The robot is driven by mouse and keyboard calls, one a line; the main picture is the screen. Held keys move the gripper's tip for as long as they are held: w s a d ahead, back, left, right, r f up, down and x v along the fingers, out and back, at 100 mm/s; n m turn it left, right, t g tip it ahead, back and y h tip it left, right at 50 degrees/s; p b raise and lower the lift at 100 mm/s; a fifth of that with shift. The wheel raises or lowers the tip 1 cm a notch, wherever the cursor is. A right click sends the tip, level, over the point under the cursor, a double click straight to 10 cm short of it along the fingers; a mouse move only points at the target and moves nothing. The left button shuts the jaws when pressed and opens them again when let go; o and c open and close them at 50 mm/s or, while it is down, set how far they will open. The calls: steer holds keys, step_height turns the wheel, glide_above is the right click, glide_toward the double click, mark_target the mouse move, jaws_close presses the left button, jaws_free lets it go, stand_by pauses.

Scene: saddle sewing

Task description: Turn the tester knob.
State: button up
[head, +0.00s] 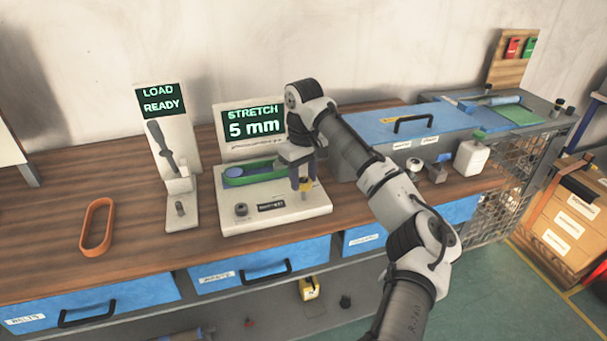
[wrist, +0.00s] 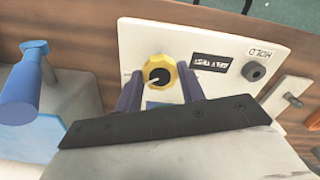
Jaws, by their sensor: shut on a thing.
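The tester (head: 280,216) is a white unit on the bench with an upright screen (head: 252,128) reading "STRETCH 5 mm". A green belt (head: 254,176) lies on its top, partly hidden by my arm. The yellow tester knob (wrist: 159,74) has a dark centre with a pale pointer line; in the head view it shows low between my fingers (head: 305,186). My gripper (wrist: 159,88) is shut on the knob, one finger on each side. A dark round knob (wrist: 253,71) beside a "HOLD" label sits on the same panel, apart from my fingers.
Left of the tester stands a white post with a "LOAD READY" screen (head: 161,103). An orange belt (head: 97,226) lies on the bench at the left. A blue-topped case (head: 390,128) and a white bottle (head: 470,157) stand to the right.

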mark_target(304, 180)
steer(key=o, duration=1)
steer(key=shift+r, duration=0.1)
step_height(304, 180, up, 14)
steer(key=shift+f+b, duration=0.15)
steer(key=shift+b, duration=0.2)
